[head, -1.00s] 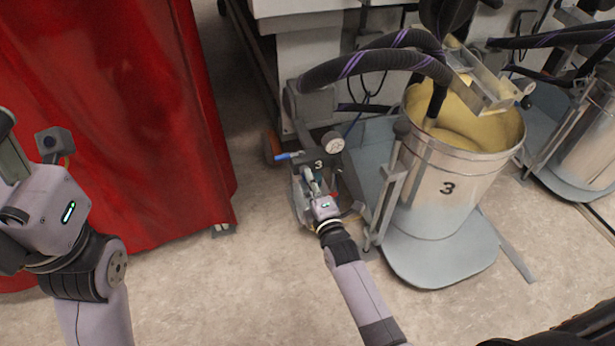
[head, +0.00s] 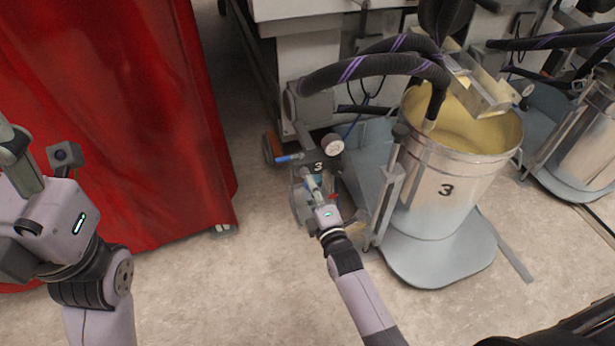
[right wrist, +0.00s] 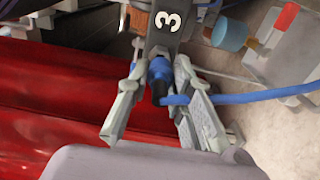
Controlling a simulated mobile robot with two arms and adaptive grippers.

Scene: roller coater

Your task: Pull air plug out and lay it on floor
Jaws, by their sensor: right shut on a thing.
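The air plug (right wrist: 160,72) is a blue fitting with a dark end, and a blue hose (right wrist: 245,97) runs from it to the right in the right wrist view. My right gripper (right wrist: 158,88) is shut on the plug, with grey fingers on both sides. The plug sits against the dark block marked 3 (right wrist: 165,22); I cannot tell whether it is still seated. In the head view my right gripper (head: 313,188) is low beside this unit and mostly hides the plug. My left gripper (head: 20,165) is at the left edge, partly cut off, away from the unit.
A round gauge (head: 332,144) tops the unit. A metal drum marked 3 (head: 447,170) stands on a grey base plate (head: 440,262) to the right. Bare floor (head: 230,290) lies in front.

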